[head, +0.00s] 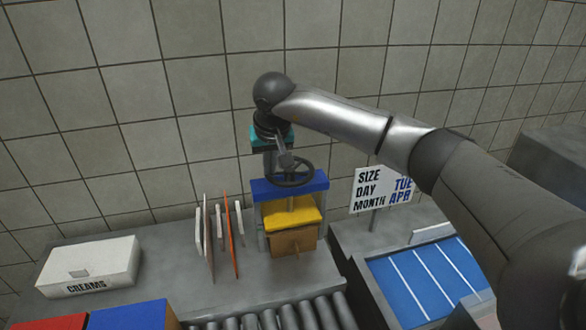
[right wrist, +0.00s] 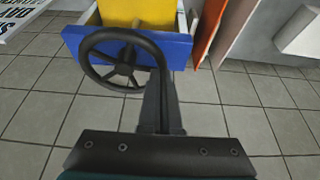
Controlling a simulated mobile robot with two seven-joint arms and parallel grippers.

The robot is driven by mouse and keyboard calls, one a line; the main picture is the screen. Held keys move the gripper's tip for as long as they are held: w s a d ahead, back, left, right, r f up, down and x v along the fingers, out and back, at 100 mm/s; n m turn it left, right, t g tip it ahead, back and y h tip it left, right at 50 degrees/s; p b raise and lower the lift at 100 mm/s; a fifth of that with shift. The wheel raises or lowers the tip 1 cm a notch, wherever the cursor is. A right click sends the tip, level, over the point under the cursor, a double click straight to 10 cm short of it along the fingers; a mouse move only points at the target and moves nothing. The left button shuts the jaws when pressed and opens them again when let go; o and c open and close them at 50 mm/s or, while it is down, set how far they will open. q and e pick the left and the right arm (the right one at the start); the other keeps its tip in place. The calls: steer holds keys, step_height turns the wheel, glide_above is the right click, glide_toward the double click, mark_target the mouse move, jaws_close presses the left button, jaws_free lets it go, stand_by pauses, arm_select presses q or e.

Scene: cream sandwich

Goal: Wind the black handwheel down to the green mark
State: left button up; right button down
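The black handwheel (head: 290,172) is on top of a blue crossbeam (head: 262,188), above a yellow plate (head: 293,215) and a brown block (head: 293,242). In the right wrist view the handwheel (right wrist: 101,77) is at upper left, with spokes and hub in front of the blue beam (right wrist: 178,52). My right gripper (head: 288,160) reaches down to the wheel from above. In the right wrist view its narrow fingers (right wrist: 160,90) are close together at the right side of the rim and appear closed on it. No green mark can be made out. My left gripper is out of view.
Thin upright boards (head: 228,235) stand left of the press. A white box labelled CREAMS (head: 90,265) is at far left. A sign (head: 378,190) and a blue striped panel (head: 420,280) are at right. Rollers (head: 285,315) are in front. A tiled wall (head: 180,130) is behind.

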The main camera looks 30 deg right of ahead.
steer(key=shift+s+f, duration=0.15)
steer(key=shift+f, duration=0.15)
steer(key=shift+w+d+r+p, duration=0.1)
steer(key=shift+w+r+p, duration=0.1)
steer(key=shift+r+p, duration=0.6)
steer(key=shift+r, duration=0.6)
glide_above(308, 172)
steer(key=s, duration=0.1)
steer(key=shift+s, duration=0.1)
steer(key=shift+f, duration=0.2)
steer(key=shift+f+b, duration=0.8)
steer(key=shift+f, duration=0.3)
